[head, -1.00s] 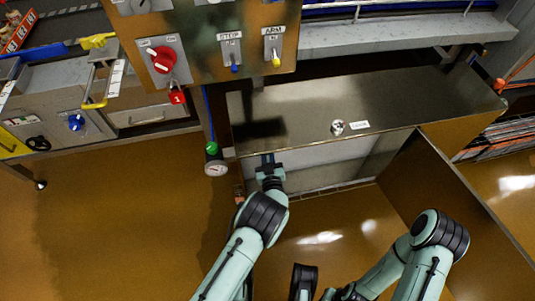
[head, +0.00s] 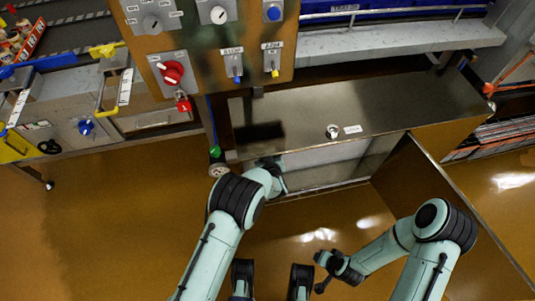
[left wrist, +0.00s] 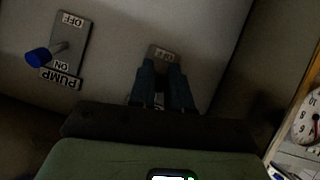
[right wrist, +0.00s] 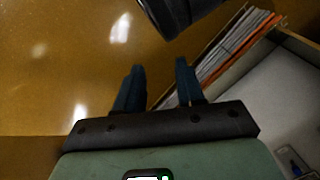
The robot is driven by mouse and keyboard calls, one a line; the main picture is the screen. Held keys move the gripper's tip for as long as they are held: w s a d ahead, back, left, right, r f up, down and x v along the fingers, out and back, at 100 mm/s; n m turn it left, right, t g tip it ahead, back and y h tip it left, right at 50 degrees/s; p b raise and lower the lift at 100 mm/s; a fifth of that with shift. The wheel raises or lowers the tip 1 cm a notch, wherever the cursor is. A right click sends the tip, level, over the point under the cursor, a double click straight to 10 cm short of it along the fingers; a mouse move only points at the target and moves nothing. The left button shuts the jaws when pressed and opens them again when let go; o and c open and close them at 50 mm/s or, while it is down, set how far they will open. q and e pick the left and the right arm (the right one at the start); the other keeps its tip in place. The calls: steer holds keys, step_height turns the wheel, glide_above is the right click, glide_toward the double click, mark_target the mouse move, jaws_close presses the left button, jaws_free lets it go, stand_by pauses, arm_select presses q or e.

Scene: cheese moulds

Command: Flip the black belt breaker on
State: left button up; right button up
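In the left wrist view my left gripper (left wrist: 163,84) is in front of a small grey switch plate (left wrist: 161,54) with a label that seems to read OFF upside down. The fingers are close together and cover the lower plate; any black lever there is hidden, and I cannot tell whether they grip it. In the head view the left hand (head: 273,172) reaches into the open cabinet (head: 325,166), its fingers hidden. My right gripper (right wrist: 160,78) is open and empty in the right wrist view, over the floor.
A blue-knobbed PUMP switch (left wrist: 38,56) sits left of the plate. A pressure gauge (left wrist: 305,126) is at the right. The cabinet's open door (head: 440,200) stands at the right in the head view. The control panel (head: 205,50) is above, with a red rotary switch (head: 172,72) and padlock (head: 183,104).

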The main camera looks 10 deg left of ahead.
arm_select(q)
steer(key=o, duration=0.4)
steer(key=p+v, duration=0.3)
steer(key=v, duration=1)
steer(key=shift+s+d+r+p, duration=0.1)
steer(key=shift+s+r+p, duration=0.05)
steer(key=shift+p, duration=0.2)
arm_select(e)
steer(key=s+a+r+g+y, duration=0.1)
steer(key=s+a+r, duration=0.2)
steer(key=s+r, duration=0.1)
steer(key=shift+s+n+g, duration=0.3)
steer(key=shift+s+g, duration=0.1)
steer(key=shift+s, duration=0.5)
